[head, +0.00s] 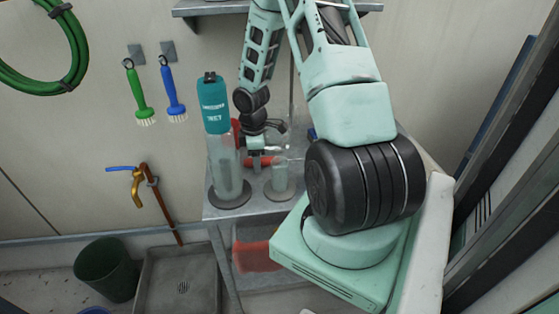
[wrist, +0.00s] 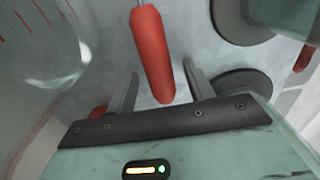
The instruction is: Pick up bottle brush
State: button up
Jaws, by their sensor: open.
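The bottle brush shows in the wrist view as a red handle (wrist: 153,52) with a thin metal stem at its top end; its bristles are out of frame. My gripper (wrist: 160,70) is open, with one finger on each side of the handle's lower end. I see a gap on both sides, and cannot tell whether the handle is at fingertip depth. In the head view my gripper (head: 257,162) is low over the steel table (head: 258,207), among the bottles, with a red piece beside it, probably the handle.
A tall clear bottle with a teal top (head: 213,104) stands close left of my gripper, and a short clear vessel (head: 280,177) close right. Green (head: 139,95) and blue (head: 171,90) brushes hang on the wall. A red item (head: 255,254) lies on the lower shelf.

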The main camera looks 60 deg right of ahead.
jog(key=c, duration=1.1)
